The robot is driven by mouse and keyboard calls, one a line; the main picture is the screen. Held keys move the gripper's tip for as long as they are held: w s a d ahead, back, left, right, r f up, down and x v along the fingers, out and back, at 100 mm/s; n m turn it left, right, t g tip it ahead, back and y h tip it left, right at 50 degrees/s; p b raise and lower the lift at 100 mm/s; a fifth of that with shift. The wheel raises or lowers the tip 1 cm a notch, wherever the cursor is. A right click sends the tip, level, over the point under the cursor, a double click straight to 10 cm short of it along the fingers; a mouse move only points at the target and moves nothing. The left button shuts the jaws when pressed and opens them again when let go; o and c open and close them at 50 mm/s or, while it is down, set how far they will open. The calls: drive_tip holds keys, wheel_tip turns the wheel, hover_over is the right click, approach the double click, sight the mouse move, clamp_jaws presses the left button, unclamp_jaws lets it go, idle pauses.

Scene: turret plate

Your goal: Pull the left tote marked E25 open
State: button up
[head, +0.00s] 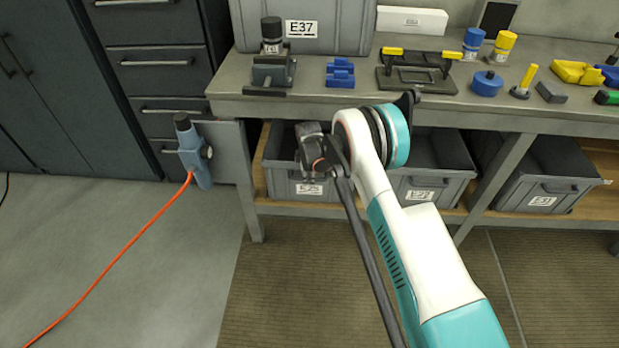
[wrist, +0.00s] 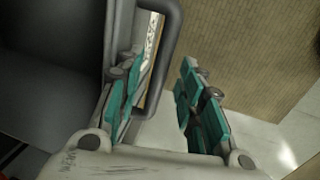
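My gripper (head: 318,173) is in front of this tote. In the wrist view, my gripper (wrist: 160,88) is open, with teal-padded fingers apart. The handle bar lies between the fingers, the left finger on the tote side and the right finger on the outer side. I see no clear grip on it. My arm hides part of the tote's right side.
A middle tote (head: 436,170) and a right tote (head: 545,180) share the shelf. The bench top (head: 330,103) overhangs them, with a bench leg (head: 248,190) at left. A blue tool (head: 193,152) with an orange hose hangs left. The floor in front is clear.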

drive_tip(key=shift+f, duration=0.1)
drive_tip(key=shift+c, duration=0.4)
clamp_jaws()
drive_tip(key=shift+s, duration=0.1)
